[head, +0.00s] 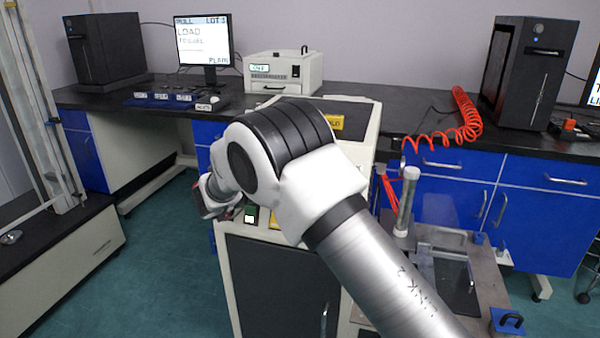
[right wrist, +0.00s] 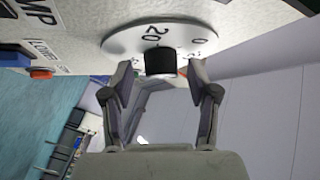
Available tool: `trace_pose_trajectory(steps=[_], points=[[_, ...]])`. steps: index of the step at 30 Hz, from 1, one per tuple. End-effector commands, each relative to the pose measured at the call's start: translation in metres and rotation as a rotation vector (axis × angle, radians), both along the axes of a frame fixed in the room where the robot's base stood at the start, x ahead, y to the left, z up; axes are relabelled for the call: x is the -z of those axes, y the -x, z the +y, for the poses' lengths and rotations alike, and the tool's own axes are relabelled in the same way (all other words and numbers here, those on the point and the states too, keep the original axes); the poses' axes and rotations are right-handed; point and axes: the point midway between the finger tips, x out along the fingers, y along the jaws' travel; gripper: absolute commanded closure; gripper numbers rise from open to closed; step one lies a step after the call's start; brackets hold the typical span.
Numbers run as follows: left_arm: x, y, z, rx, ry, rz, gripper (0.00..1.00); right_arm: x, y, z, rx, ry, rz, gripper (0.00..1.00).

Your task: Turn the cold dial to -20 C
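The cold dial shows in the right wrist view as a round white scale plate (right wrist: 120,40) with "20" and "0" readable, and a black knob (right wrist: 159,62) at its middle. A small red mark shows beside the knob; the exact setting cannot be read. My right gripper (right wrist: 161,73) is open, with one finger on each side of the knob and a gap to it on both sides. In the head view my right arm covers most of the machine (head: 270,290), and the dial is hidden. The right gripper (head: 214,198) is partly seen there at the machine's left side. My left gripper is not in view.
A green button (head: 251,214) is on the machine's front. Behind stands a black bench with a monitor (head: 203,42), a white instrument (head: 283,72) and a coiled red hose (head: 465,118). A metal-topped table (head: 490,285) is at right. Green floor (head: 165,270) is free at left.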

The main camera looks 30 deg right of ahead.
Motion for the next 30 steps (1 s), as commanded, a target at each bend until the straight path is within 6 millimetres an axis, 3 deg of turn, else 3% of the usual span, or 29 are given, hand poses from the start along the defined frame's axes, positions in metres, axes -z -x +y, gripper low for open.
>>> trace_pose_trajectory(steps=[8,15,19,30], points=[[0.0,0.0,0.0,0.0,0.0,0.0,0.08,-0.001,0.0,0.008,-0.002,0.002,-0.001,0.41],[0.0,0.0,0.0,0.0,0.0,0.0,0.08,-0.002,0.002,0.055,-0.004,0.002,-0.001,0.41],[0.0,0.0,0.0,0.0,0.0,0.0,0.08,-0.003,0.003,0.072,-0.002,0.002,0.0,0.41],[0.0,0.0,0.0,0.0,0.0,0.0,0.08,-0.002,0.003,0.075,0.0,0.0,0.0,0.41]])
